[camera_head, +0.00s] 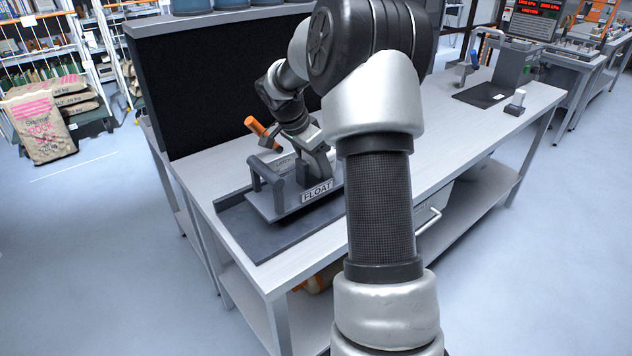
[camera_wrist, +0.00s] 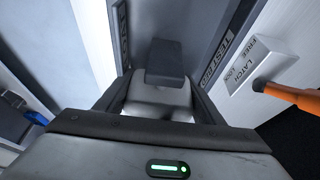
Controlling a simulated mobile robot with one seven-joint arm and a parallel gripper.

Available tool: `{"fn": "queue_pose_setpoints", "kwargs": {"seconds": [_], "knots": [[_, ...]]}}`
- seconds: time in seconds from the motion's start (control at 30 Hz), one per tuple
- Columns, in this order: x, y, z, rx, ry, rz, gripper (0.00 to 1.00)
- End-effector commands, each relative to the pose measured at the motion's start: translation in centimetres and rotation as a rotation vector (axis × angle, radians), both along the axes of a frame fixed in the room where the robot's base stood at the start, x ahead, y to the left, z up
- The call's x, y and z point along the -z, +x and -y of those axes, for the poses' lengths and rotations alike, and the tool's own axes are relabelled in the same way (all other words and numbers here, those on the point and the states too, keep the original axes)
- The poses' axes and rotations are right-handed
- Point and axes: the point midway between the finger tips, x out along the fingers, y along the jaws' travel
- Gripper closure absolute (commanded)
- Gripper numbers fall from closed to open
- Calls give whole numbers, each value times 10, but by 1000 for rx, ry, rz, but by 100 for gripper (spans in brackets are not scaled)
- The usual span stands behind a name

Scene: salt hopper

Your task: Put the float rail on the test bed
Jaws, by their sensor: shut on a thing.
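The float rail is a grey piece with a FLOAT label (camera_head: 317,191) in the head view, with an upright grey bracket at its left end. My gripper (camera_head: 303,164) is over its middle and shut on it; the fingertips are partly hidden. The rail is over the dark test bed (camera_head: 262,236) on the bench; I cannot tell whether it rests on it. In the wrist view a TESTBED label (camera_wrist: 215,62) runs along the right side. Beside it is a grey latch block (camera_wrist: 258,62) marked FREE and LOCK, with an orange handle (camera_wrist: 292,95), also in the head view (camera_head: 263,133).
The white bench (camera_head: 450,135) is clear to the right of my arm, up to a dark mat (camera_head: 482,96) and a grey device. A black panel (camera_head: 220,85) stands along the bench's back. Salt bags (camera_head: 40,125) are on the left; the floor is open.

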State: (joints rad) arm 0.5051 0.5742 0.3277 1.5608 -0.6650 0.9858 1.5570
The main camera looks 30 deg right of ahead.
Motion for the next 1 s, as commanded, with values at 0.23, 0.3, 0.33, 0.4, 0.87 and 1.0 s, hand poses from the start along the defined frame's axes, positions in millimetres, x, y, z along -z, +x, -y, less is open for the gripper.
{"fn": "queue_pose_setpoints", "kwargs": {"seconds": [0.23, 0.3, 0.33, 0.4, 0.87, 1.0], "knots": [[38, 0, 0, -2, 1, 0, 82], [42, 0, -1, -2, 1, 1, 82], [42, 1, -1, -1, 1, 3, 82], [41, 1, -1, -1, 0, 3, 82], [44, 0, -1, -1, 1, 0, 19], [44, 0, -1, -1, 1, 0, 19]]}}
